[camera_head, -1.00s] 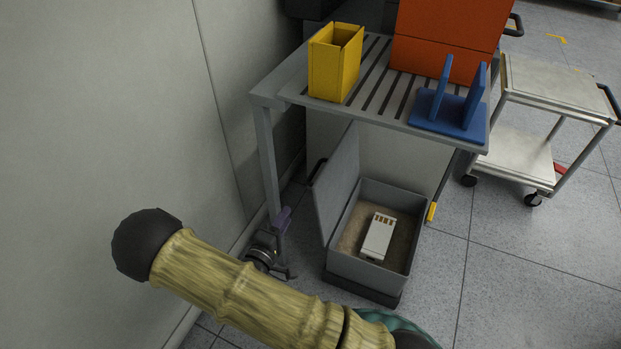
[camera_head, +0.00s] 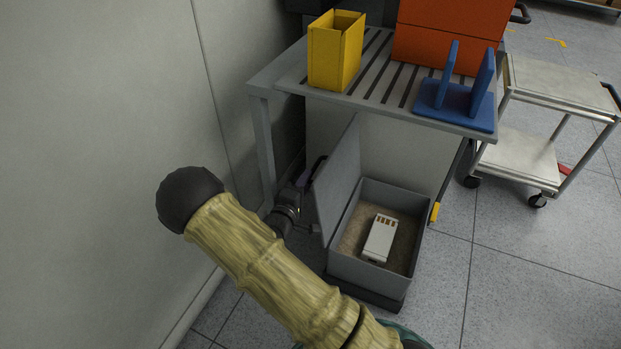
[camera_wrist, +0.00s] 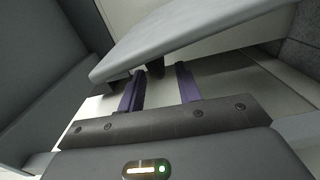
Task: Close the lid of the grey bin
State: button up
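The grey bin (camera_head: 372,267) stands on the floor below the slatted table, with its lid (camera_head: 338,180) open and standing steeply up along the bin's left side. A black handle (camera_head: 318,168) sits on the lid's outer left face. My gripper (camera_head: 306,177) is on the outer side of the lid, close to this handle. In the wrist view, the purple fingers of my gripper (camera_wrist: 160,84) are apart, and the grey lid (camera_wrist: 180,32) spans the view beyond them. Dark handle parts (camera_wrist: 155,68) show near the fingertips; contact cannot be told. A white device (camera_head: 380,238) lies inside the bin.
The table (camera_head: 262,125) stands over the bin's back, its front left leg close to my gripper. On it are a yellow holder (camera_head: 335,52), a blue stand (camera_head: 455,100) and an orange box (camera_head: 445,35). A wall (camera_head: 110,120) bounds the left. A cart (camera_head: 555,85) stands right.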

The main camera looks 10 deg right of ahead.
jog(key=b+x, duration=0.1)
jog(key=x, duration=0.3)
grip_shut()
